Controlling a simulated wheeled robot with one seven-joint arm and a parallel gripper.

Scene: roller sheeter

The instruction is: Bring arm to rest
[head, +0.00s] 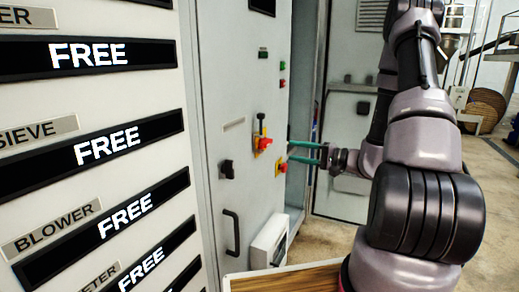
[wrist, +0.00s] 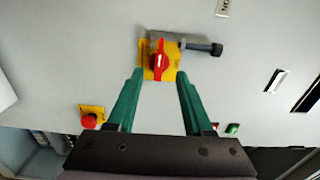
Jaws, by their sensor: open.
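My gripper (head: 290,150) is open and empty, its two green fingers pointing at the grey cabinet door (head: 235,170). A red rotary switch (head: 263,143) on a yellow plate is just beyond the fingertips, and a gap shows between them in the head view. In the wrist view, my gripper (wrist: 160,74) has its fingertips on either side of the red switch (wrist: 159,60), with nothing held. A grey bar with a dark end (wrist: 190,44) is beside the switch. My arm reaches in from the right of the head view.
A red emergency button (head: 281,166) on yellow is close to the fingers. A black knob (head: 227,169) and a door handle (head: 232,232) stick out from the door. A panel of "FREE" displays (head: 105,148) stands at left. Open floor (head: 490,215) shows at right.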

